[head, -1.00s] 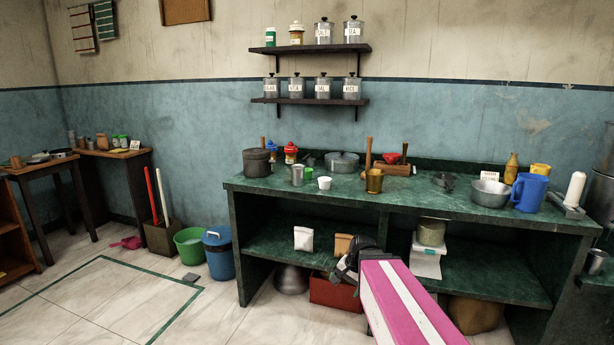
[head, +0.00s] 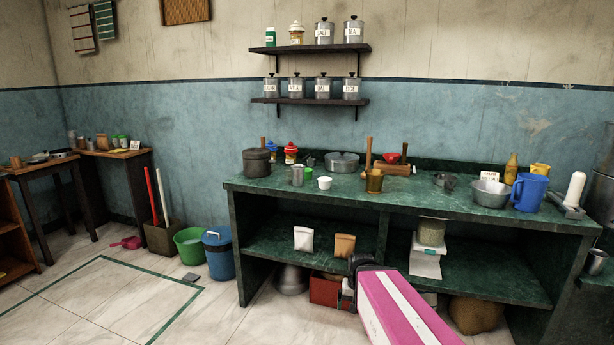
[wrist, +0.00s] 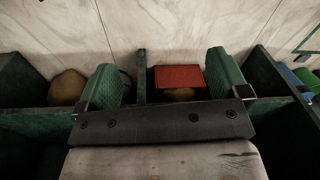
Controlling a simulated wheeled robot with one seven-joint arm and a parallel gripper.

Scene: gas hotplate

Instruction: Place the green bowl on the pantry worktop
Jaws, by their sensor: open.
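In the head view my gripper (head: 346,291) is small and partly hidden by my pink-and-white arm, low in front of the worktop's lower shelf. A red box (wrist: 180,77) shows between the fingers in the wrist view.
The lower shelf (head: 285,245) holds a white packet (head: 303,238) and a brown packet (head: 344,246). A green bucket (head: 189,247) and a blue bin (head: 218,256) stand on the floor at left. The worktop's front edge is mostly clear. Floor at left is open.

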